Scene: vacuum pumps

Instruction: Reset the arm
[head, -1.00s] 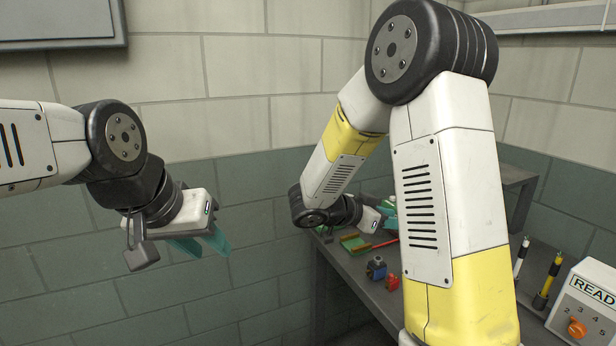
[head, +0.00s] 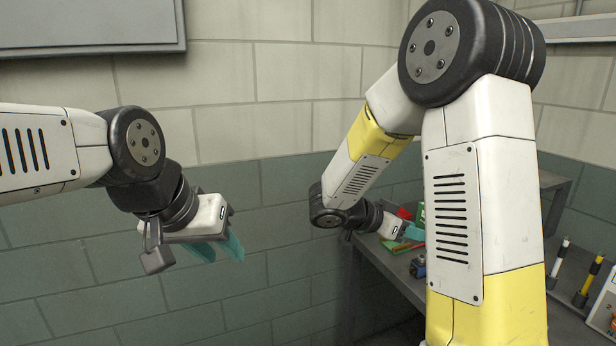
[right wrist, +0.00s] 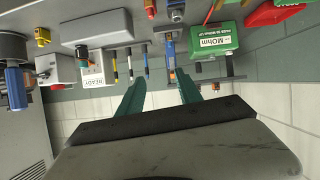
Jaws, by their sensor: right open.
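My left gripper (head: 222,249) is at the left in the head view, in front of the wall. Its two teal fingers point down with a gap between them, and I see nothing held. My right arm bends down from the upper right, and its gripper (head: 408,232) is small and partly hidden near the bench. In the right wrist view, the right gripper's teal fingers (right wrist: 161,88) are apart with nothing gripped between them.
A grey workbench (head: 397,283) stands behind my right arm with small parts on it. In the right wrist view, a green MOhm box (right wrist: 214,40), a white READY box (right wrist: 97,68) and several tools show. The space below my left gripper is clear.

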